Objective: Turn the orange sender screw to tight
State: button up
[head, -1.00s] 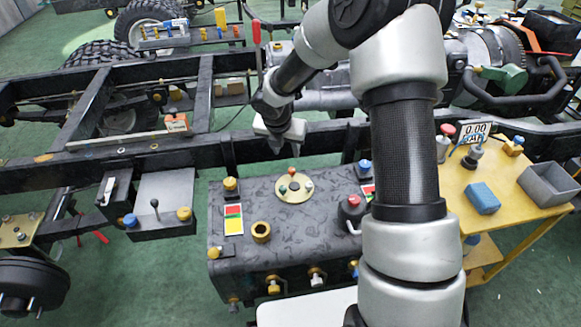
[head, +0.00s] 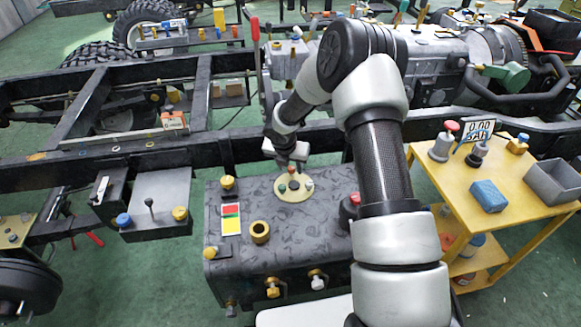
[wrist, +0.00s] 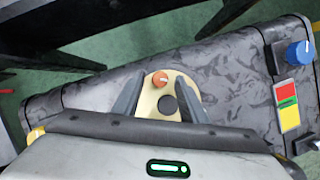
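The orange sender screw (wrist: 160,79) is a small round knob with a pale mark on top, at one edge of a cream round plate (wrist: 153,103). In the head view the plate (head: 283,197) lies on top of the dark mottled tank (head: 330,213). The orange screw (head: 292,170) shows there just below my gripper (head: 291,160). In the wrist view my gripper (wrist: 163,88) is open, its two grey fingers either side of the plate, with the orange screw between their tips. Whether the fingers touch anything cannot be told.
A dark hub (wrist: 168,104) sits mid-plate; small green (head: 283,188) and grey (head: 308,184) knobs stand near its edge. A yellow filler ring (head: 260,232) and red-yellow-green label (head: 231,219) are on the tank. The chassis rail (head: 240,148) runs behind. A yellow cart (head: 440,186) stands right.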

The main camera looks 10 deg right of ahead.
grip_shut()
jog(key=m, duration=0.1)
jog(key=m+h, duration=0.1)
jog(key=shift+w+a+m+g, duration=0.1)
jog(key=shift+a+m+g, duration=0.1)
jog(key=shift+m+g, duration=0.15)
jog(key=m+g+h, duration=0.1)
jog(key=m, duration=0.2)
jog(key=shift+w+a+m+p, duration=0.1)
jog(key=shift+w+m+p, duration=0.05)
jog(key=shift+m+p, duration=0.2)
jog(key=m+g, duration=0.1)
jog(key=m, duration=0.1)
jog(key=shift+m, duration=0.3)
jog(key=shift+w+m+g+b, duration=0.25)
jog(key=shift+m+g+b, duration=0.45)
jog(key=shift+m, duration=1.1)
jog(key=shift+h, duration=0.3)
